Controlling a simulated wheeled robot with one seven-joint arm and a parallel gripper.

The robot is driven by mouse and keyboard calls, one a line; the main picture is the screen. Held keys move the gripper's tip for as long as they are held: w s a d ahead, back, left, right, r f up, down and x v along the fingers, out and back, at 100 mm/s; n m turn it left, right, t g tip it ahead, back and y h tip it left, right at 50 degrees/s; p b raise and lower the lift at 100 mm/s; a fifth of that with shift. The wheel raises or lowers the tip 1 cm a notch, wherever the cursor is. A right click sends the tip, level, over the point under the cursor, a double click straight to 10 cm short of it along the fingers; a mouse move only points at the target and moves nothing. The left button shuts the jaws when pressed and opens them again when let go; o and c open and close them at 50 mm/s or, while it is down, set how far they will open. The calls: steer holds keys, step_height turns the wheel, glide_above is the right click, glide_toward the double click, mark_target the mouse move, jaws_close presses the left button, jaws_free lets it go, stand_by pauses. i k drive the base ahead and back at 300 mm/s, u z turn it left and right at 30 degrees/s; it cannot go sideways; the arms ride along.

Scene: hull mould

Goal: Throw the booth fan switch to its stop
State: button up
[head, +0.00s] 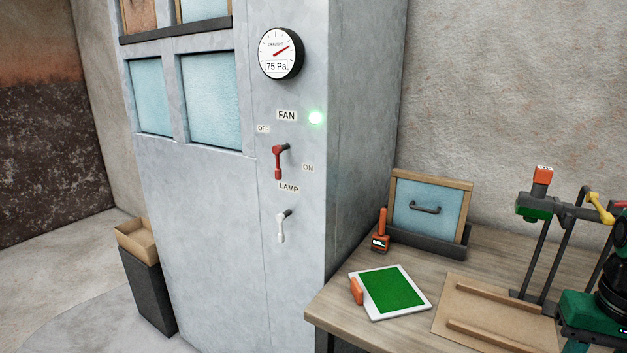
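The fan switch (279,162) is a red lever on the grey booth's front panel, below the FAN label (286,115). Its handle hangs downward, slightly left. The OFF label (263,128) is to its upper left and the ON label (308,168) to its right. The round gauge (281,53) above reads 75 Pa, or about that.
A white lamp lever (282,226) sits below the LAMP label (288,188). Floor shows left of the booth.

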mark_target(276, 150)
steer(key=u, duration=0.95)
steer(key=k, duration=0.25)
steer(key=z, duration=0.25)
